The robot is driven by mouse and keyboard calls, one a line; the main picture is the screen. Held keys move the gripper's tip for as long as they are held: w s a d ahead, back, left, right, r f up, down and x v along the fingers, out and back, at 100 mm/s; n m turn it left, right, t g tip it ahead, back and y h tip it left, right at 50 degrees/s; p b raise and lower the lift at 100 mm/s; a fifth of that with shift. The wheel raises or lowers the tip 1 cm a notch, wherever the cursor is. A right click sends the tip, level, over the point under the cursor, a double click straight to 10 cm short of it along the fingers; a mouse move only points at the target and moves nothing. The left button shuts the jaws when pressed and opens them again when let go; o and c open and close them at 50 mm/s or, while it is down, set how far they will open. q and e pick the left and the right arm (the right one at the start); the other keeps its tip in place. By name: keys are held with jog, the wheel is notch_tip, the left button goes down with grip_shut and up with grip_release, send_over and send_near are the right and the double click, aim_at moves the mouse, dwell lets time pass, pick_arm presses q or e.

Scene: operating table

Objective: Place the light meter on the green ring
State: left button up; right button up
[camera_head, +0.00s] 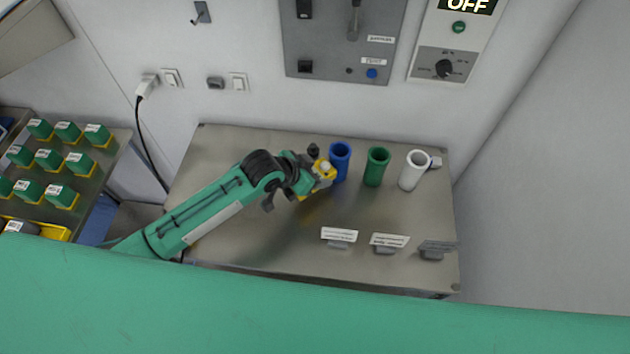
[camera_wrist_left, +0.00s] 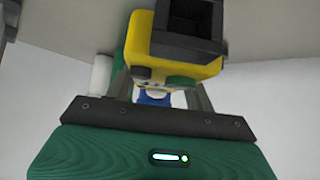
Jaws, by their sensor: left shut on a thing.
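The light meter (camera_wrist_left: 175,62), a yellow block with a black hollow box on it, fills the top middle of the left wrist view. In the head view its yellow part (camera_head: 326,171) shows at the end of my left arm. My left gripper (camera_head: 312,176) is shut on it, just left of the blue ring (camera_head: 340,162). I cannot tell whether the meter touches the blue ring. The green ring (camera_head: 377,167), an upright tube-like holder, stands to the right of the blue one, apart from the gripper. My right gripper is not in view.
A white ring (camera_head: 413,171) stands right of the green one. Several small label stands (camera_head: 389,241) line the front right of the metal table (camera_head: 240,150). A rack of green and yellow blocks (camera_head: 65,160) is at left. The wall with a switch panel (camera_head: 345,35) is behind.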

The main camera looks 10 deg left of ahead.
pick_arm(q)
jog(key=shift+f+p, duration=0.45)
jog(key=shift+f, duration=2.4)
jog(key=shift+f, duration=0.1)
jog(key=o, duration=1.2)
